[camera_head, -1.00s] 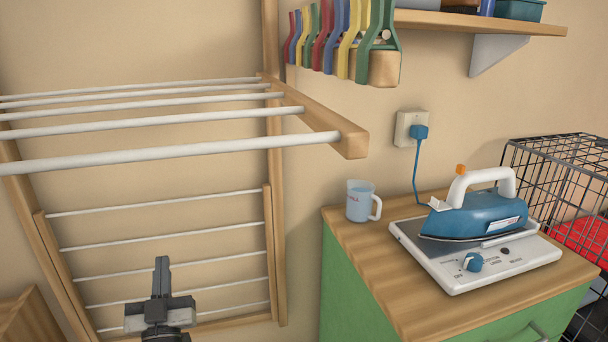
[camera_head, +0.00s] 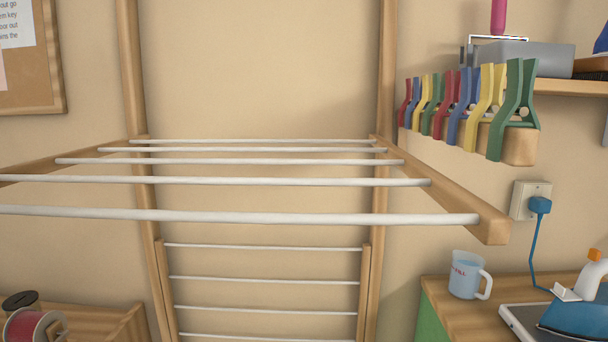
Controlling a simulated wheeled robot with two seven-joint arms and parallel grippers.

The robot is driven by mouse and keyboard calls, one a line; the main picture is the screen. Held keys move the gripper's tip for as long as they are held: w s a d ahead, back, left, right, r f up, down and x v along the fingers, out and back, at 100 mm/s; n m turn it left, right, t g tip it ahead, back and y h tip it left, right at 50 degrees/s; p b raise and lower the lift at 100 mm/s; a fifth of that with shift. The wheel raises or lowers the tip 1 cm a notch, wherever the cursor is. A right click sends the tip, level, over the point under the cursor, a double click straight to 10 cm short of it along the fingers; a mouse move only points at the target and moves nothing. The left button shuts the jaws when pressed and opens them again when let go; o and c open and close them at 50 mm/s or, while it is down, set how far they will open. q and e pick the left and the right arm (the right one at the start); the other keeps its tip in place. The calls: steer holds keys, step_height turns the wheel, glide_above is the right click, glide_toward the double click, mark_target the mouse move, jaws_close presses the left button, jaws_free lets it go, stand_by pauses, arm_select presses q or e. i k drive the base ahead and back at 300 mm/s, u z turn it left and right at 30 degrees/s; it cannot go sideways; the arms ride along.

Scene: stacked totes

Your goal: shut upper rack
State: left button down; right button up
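The upper rack (camera_head: 462,206) is a wooden frame with several white rods, hinged to tall wooden wall posts. It stands folded out, roughly level, reaching toward me across the middle of the head view. Its front rod (camera_head: 240,216) is nearest to me. Below it, a lower rack (camera_head: 366,290) with thin white rods lies flat against the wall between the posts. Neither of my grippers shows in the head view now.
Coloured clothes pegs (camera_head: 513,105) hang in a row on the wall right of the upper rack. A cabinet top (camera_head: 440,291) at lower right holds a cup (camera_head: 468,277) and an iron (camera_head: 582,312). A wooden piece (camera_head: 105,322) with a red spool (camera_head: 28,328) stands at lower left.

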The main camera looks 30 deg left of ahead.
mark_target(489, 225)
steer(key=k, duration=0.5)
steer(key=u, duration=0.95)
steer(key=i, duration=0.2)
steer(key=z, duration=0.1)
